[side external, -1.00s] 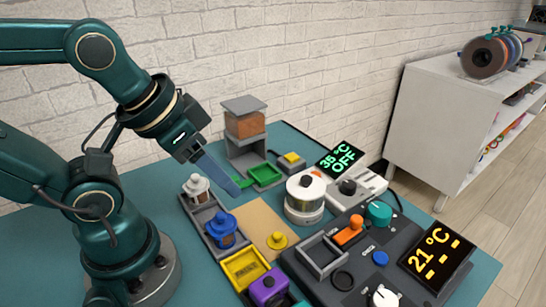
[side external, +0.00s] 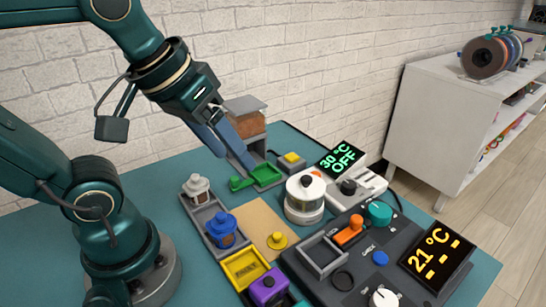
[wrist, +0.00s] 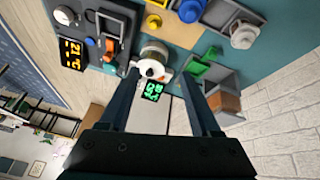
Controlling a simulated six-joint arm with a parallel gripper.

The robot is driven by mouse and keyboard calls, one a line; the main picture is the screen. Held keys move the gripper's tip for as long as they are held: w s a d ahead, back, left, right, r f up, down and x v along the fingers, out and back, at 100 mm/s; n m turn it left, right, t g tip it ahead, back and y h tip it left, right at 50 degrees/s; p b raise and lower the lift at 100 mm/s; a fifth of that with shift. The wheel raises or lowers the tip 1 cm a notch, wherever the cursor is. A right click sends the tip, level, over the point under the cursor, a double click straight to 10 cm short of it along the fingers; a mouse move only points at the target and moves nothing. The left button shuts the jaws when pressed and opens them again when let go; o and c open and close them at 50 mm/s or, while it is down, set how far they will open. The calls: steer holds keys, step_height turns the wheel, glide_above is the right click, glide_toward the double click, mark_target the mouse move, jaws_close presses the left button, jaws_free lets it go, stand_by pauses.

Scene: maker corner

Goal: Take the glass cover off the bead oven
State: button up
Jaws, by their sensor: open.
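The bead oven (side external: 304,211) is a white round unit right of centre in the side view. Its clear cover (side external: 305,188) with a dark knob sits on top. The oven also shows in the wrist view (wrist: 153,52), ahead of the fingertips. My gripper (side external: 236,160) is open and empty, up and left of the oven, in front of the brown hopper. In the wrist view my gripper's two fingers (wrist: 160,70) stand wide apart. The oven's display (side external: 341,159) reads 30 °C OFF; its control box (side external: 362,187) stands to the right.
A green scoop (side external: 243,183) and green tray (side external: 266,177) lie below my gripper, by the hopper (side external: 243,122). A dark control panel (side external: 375,262) with an orange handle (side external: 349,230) and a 21 °C display fills the front right.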

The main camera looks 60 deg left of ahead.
steer(key=w+r+n+g, duration=0.1)
steer(key=w+r+n, duration=0.2)
steer(key=w, duration=0.3)
steer(key=n+g, duration=0.3)
steer(key=g, duration=0.1)
glide_above(307, 178)
step_height(307, 178, down, 9)
steer(key=shift+f, duration=2.6)
jaws_close()
